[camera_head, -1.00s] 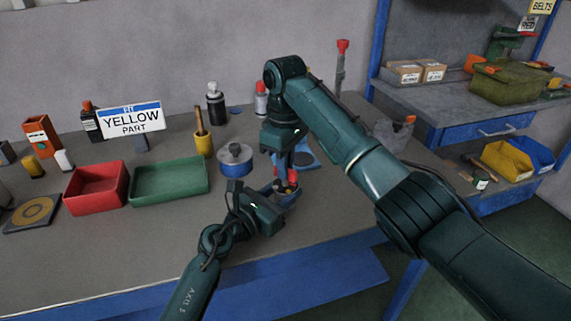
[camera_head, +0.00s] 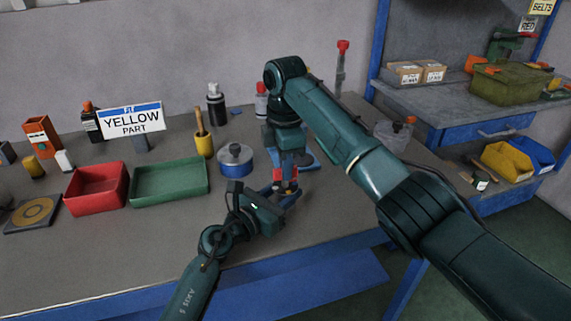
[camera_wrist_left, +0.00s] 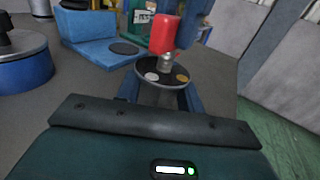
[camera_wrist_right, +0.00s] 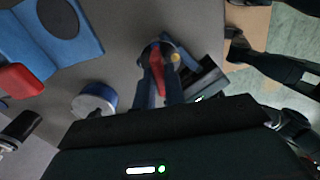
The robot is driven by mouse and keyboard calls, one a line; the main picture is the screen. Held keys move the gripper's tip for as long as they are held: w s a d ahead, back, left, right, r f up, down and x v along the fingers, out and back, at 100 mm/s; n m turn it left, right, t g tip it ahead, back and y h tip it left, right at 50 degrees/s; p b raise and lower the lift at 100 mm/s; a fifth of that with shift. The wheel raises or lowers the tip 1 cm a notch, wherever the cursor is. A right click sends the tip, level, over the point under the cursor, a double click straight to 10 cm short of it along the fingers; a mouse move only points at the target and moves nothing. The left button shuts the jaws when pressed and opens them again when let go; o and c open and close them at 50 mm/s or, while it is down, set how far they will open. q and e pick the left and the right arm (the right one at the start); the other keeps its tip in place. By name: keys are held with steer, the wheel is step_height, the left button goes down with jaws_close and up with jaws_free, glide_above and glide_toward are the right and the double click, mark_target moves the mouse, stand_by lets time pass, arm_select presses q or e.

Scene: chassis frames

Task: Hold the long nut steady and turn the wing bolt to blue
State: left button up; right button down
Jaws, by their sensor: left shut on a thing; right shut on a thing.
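The wing bolt has a red wing (camera_head: 279,174), also in the left wrist view (camera_wrist_left: 165,33) and the right wrist view (camera_wrist_right: 157,70). Below the disc is the grey long nut (camera_wrist_left: 160,96), upright and mostly hidden in the head view. My left gripper (camera_head: 284,194) is shut on the long nut from the front left. My right gripper (camera_head: 288,168) comes down from above, its blue fingers (camera_wrist_right: 160,92) shut on the red wing.
A blue round tin (camera_head: 235,166), a green tray (camera_head: 168,182) and a red tray (camera_head: 97,190) stand to the left. A blue block (camera_wrist_left: 95,50) stands just behind the nut. A sign (camera_head: 130,119) reads "FIT YELLOW PART".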

steer(key=shift+d+f+n, duration=0.1)
steer(key=shift+f+n, duration=0.25)
steer(key=shift+n, duration=0.05)
arm_select(q)
steer(key=shift+r, duration=0.1)
arm_select(e)
steer(key=c, duration=1.5)
jaws_free()
steer(key=shift+r, duration=0.15)
steer(key=shift+o, duration=0.2)
steer(key=shift+r, duration=0.15)
step_height(320, 180, up, 12)
arm_select(q)
steer(key=o, duration=1.2)
